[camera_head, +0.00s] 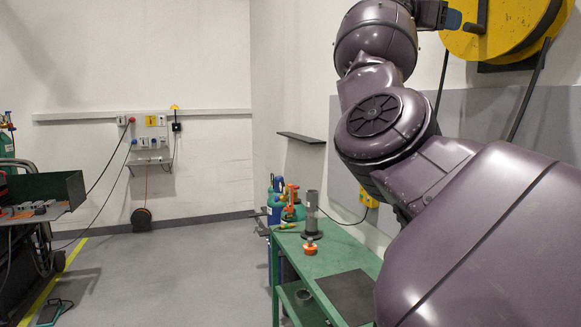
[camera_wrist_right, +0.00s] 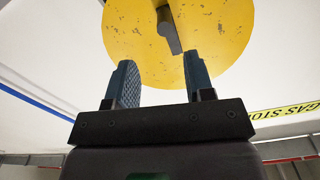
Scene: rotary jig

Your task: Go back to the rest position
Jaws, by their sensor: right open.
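My right arm fills the right side of the head view and is raised high. My right gripper (camera_head: 462,20) shows small at the top, in front of a yellow reel on the wall. In the right wrist view my right gripper (camera_wrist_right: 158,72) is open, with its two dark textured fingers apart and nothing between them. The yellow reel (camera_wrist_right: 165,35) lies beyond the fingertips, and I cannot tell how far off it is. My left gripper is in neither view.
A green workbench (camera_head: 335,262) stands below my right arm. It carries a grey cylinder (camera_head: 311,212), an orange round piece (camera_head: 309,249) and a dark plate (camera_head: 350,296). A cart (camera_head: 35,205) stands at the far left. The floor between them is clear.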

